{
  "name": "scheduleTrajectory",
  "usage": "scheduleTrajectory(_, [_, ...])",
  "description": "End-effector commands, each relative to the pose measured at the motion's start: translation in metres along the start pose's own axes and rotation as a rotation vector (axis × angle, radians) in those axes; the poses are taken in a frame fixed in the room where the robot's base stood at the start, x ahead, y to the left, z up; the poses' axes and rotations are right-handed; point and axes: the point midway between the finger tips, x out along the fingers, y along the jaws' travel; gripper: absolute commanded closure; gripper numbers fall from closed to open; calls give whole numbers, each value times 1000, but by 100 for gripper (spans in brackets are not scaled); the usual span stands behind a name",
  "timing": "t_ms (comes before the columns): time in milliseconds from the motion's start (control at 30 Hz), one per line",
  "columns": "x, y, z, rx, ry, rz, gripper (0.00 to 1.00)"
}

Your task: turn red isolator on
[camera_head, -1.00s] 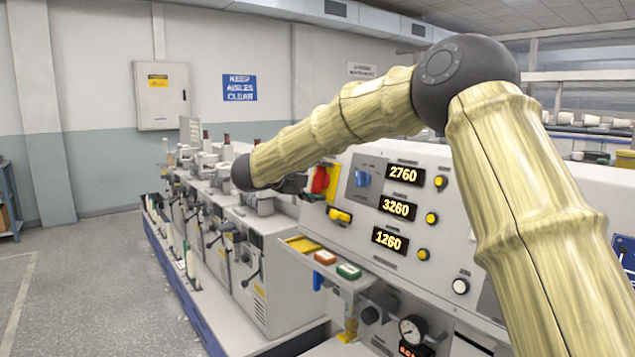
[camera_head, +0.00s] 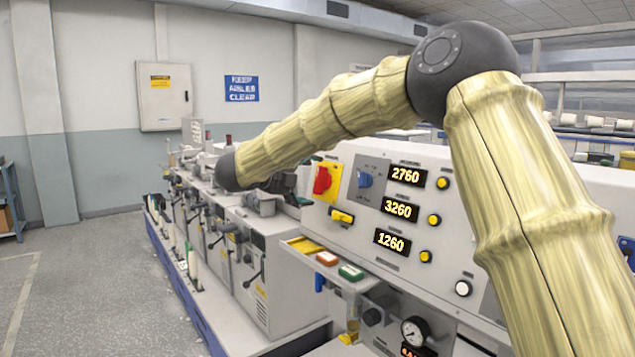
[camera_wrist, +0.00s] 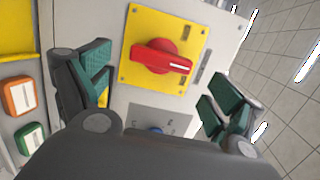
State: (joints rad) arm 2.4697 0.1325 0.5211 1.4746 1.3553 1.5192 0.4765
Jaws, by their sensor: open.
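The red isolator (camera_head: 322,181) is a red rotary handle on a yellow plate (camera_head: 334,172), on the machine's grey control panel. In the wrist view the red handle (camera_wrist: 162,62) lies across its yellow plate (camera_wrist: 140,25), with a white mark toward its right end. My gripper (camera_wrist: 158,88) is open, with one green-padded finger on each side of the picture. The handle appears between and beyond the fingers, with nothing held. In the head view my gripper is mostly hidden behind the arm's dark wrist end, left of the isolator.
A blue knob (camera_head: 364,179) sits right of the isolator, beside lit displays (camera_head: 405,177) and yellow buttons. A yellow-handled switch (camera_head: 342,216) is below it.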

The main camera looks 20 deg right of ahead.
Motion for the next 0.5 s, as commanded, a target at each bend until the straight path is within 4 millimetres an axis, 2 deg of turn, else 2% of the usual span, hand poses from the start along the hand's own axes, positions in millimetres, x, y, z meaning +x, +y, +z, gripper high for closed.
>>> scheduleTrajectory(200, [-41, -1, 0, 0, -2, -1, 7])
scheduleTrajectory(500, [-73, 0, 0, 0, -1, 0, 7])
